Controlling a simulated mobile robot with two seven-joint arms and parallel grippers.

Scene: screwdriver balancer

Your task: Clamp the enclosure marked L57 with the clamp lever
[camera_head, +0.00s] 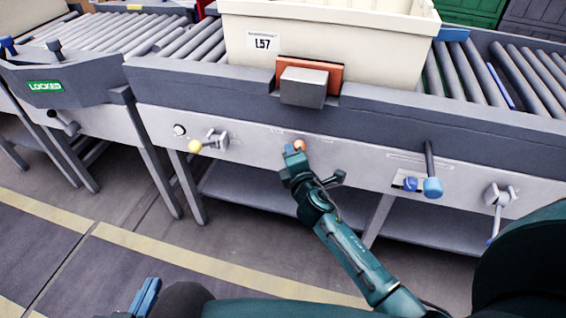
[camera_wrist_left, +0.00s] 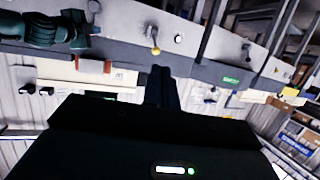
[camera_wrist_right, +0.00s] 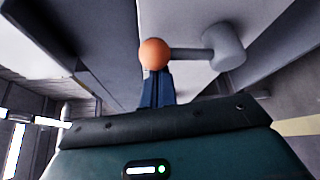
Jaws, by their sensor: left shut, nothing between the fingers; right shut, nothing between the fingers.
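The enclosure marked L57 (camera_head: 330,35) is a cream bin on the roller conveyor. An orange plate (camera_head: 335,72) and a grey block (camera_head: 303,87) stand against its front. Below them on the front panel is a lever with an orange ball knob (camera_head: 299,145). My right gripper (camera_head: 292,150) is shut and empty, its fingertips right at that knob. In the right wrist view the orange knob (camera_wrist_right: 154,54) is just beyond the fingertips, its arm running sideways to a grey hub (camera_wrist_right: 222,47); I cannot tell whether they touch. My left gripper (camera_head: 146,295) is shut and empty, low at the left, away from the panel.
A yellow-knobbed lever (camera_head: 196,146) sits left on the panel, beside a round gauge (camera_head: 179,130). A blue-knobbed lever (camera_head: 432,187) and another handle (camera_head: 498,198) are to the right. The floor in front is clear.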

